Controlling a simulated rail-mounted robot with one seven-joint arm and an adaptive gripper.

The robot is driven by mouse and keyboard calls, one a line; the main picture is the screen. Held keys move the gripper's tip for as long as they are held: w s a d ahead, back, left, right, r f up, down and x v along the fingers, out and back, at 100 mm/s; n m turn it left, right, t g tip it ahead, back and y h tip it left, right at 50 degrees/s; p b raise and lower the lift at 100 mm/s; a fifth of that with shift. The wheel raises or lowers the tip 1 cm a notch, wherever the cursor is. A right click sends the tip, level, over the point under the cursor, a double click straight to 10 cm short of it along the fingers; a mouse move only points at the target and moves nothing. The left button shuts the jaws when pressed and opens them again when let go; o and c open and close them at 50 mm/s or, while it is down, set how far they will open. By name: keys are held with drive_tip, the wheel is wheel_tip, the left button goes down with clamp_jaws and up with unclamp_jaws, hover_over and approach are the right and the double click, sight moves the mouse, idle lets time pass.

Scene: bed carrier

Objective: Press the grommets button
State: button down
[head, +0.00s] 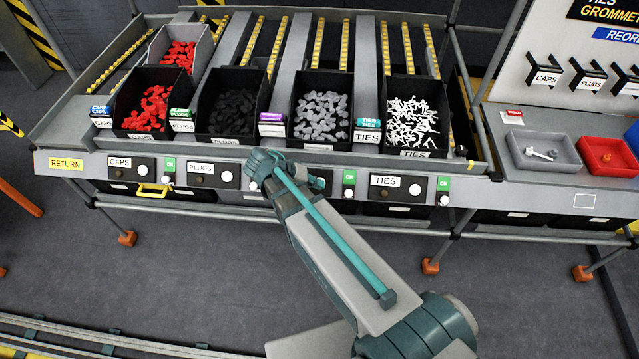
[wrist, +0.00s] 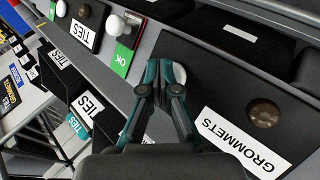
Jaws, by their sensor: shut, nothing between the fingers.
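My gripper (head: 268,168) is at the front rail of the station, over the grommets panel, and hides most of that panel in the head view. In the wrist view my gripper (wrist: 163,82) is shut and empty. The GROMMETS label (wrist: 243,142) is to its right, on a black panel with a dark brown round knob (wrist: 263,112). A white round button (wrist: 179,72) on the same panel shows right at the fingertips, partly covered by them. Whether the fingertips touch it, I cannot tell.
The TIES panel (wrist: 85,30) and a green OK plate (wrist: 123,60) with a white knob lie left in the wrist view. Black bins of red caps (head: 152,105), dark plugs, grey pieces (head: 320,115) and white ties (head: 410,120) stand above the rail. The floor in front is clear.

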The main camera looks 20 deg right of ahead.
drive_tip(key=shift+s+r, duration=0.1)
drive_tip(key=shift+r, duration=0.05)
drive_tip(key=shift+s+a+r, duration=0.25)
drive_tip(key=shift+s+r, duration=0.2)
drive_tip(key=shift+r, duration=0.05)
idle(0.3)
drive_tip(key=s+r+p, duration=0.1)
drive_tip(key=s+a+r, duration=0.1)
drive_tip(key=s+r, duration=0.1)
drive_tip(key=shift+s+a+r+p, duration=0.15)
drive_tip(key=shift+r+p, duration=0.1)
drive_tip(key=shift+p, duration=0.1)
idle(0.9)
